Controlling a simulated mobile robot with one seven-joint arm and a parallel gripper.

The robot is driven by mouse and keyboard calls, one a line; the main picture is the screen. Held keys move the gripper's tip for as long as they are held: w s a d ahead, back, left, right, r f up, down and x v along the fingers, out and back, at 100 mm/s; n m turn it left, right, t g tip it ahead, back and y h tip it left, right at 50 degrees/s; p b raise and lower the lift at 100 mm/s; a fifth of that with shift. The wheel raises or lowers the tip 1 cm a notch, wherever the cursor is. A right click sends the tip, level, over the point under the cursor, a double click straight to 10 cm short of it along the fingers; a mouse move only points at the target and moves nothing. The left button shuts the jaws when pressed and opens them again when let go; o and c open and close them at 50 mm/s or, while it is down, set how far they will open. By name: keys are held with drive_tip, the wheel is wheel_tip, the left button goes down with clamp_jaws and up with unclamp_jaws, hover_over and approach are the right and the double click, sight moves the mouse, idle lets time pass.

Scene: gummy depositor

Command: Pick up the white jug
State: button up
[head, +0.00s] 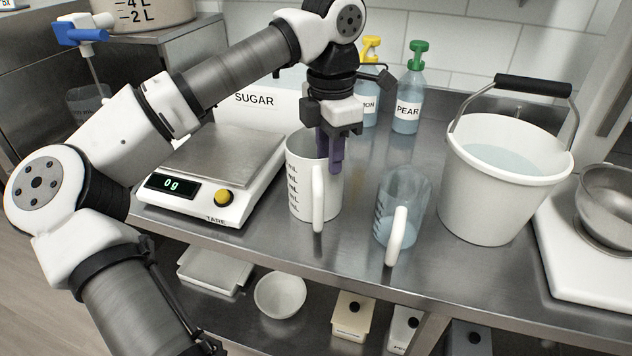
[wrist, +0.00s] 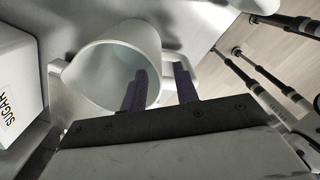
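The white jug (head: 302,188) stands upright on the steel counter, with measuring marks on its side and its handle towards the camera. It also shows in the wrist view (wrist: 98,72), seen into its mouth, with a spout on the left and the handle on the right. My gripper (head: 330,158) points down at the jug's rim on the handle side. In the wrist view, its two purple fingers (wrist: 160,88) are apart, one over the jug's mouth and one outside the wall by the handle. I cannot tell whether either finger touches the wall.
A clear bluish jug (head: 404,200) stands close on the right, with a white bucket (head: 487,195) of liquid beyond it. A scale (head: 222,163) reading 0 g is on the left. The sugar container (head: 262,97) and syrup bottles (head: 407,108) stand behind.

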sight(325, 171)
drive_tip(key=f, duration=0.4)
drive_tip(key=shift+a+p, duration=0.25)
drive_tip(key=shift+p, duration=0.1)
clamp_jaws()
idle(1.0)
